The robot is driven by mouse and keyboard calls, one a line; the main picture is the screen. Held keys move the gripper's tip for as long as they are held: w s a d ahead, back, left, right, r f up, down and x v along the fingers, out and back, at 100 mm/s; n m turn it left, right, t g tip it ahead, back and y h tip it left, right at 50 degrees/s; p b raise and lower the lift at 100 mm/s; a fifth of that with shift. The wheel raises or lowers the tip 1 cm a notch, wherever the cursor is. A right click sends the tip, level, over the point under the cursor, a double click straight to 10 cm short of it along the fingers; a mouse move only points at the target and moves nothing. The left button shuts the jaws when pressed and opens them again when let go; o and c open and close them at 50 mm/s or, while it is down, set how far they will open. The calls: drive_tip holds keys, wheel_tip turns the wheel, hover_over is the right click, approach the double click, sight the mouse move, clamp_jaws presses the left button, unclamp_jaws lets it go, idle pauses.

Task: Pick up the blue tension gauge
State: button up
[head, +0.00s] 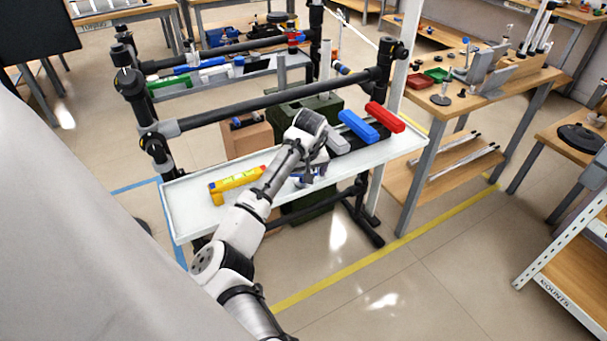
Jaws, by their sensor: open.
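My gripper (309,172) is over the white tray shelf, pointing down, with my arm reaching in from the lower left. Its fingers are small and partly hidden by my wrist; they are apart. A small blue item (303,182) shows on the tray right at the fingertips, mostly covered by my gripper. I cannot tell whether the fingers surround it or touch it. A longer blue block-shaped item (357,126) lies farther right on the tray, apart from my gripper. Which of the two is the tension gauge is not clear at this size.
The white tray (190,205) has a raised rim. A black rail (265,102) runs behind.

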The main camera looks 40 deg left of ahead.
drive_tip(key=c, duration=1.3)
drive_tip(key=shift+r, duration=0.1)
drive_tip(key=shift+c, duration=0.9)
drive_tip(key=shift+r, duration=0.1)
